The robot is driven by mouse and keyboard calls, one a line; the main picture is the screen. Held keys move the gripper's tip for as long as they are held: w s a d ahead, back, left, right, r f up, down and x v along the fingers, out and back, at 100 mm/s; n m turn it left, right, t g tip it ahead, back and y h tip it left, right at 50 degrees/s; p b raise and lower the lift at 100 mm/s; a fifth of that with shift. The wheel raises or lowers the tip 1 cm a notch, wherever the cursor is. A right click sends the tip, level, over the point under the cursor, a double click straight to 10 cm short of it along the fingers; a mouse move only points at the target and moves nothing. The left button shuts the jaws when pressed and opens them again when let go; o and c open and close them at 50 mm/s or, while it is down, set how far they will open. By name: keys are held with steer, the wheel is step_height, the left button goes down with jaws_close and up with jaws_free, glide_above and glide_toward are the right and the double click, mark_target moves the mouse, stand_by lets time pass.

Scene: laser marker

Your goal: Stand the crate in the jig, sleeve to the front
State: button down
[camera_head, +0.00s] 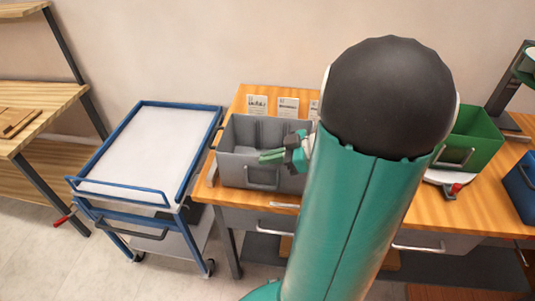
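My gripper (268,156) is over the grey crate's front part, pointing left. Its green fingers look close together, but I cannot tell whether they are open or shut, or touching the crate.
A blue crate (524,184) is cut off at the right edge. A dark stand (511,85) rises behind the green crate. Small cards (257,104) stand behind the grey crate. A blue-framed trolley (160,147) with an empty white top is left of the bench.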

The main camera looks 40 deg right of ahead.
steer(key=shift+w+a+f, duration=0.15)
steer(key=shift+f, duration=0.15)
steer(key=c, duration=1.6)
jaws_free()
steer(key=shift+c, duration=0.2)
steer(key=shift+s, duration=0.2)
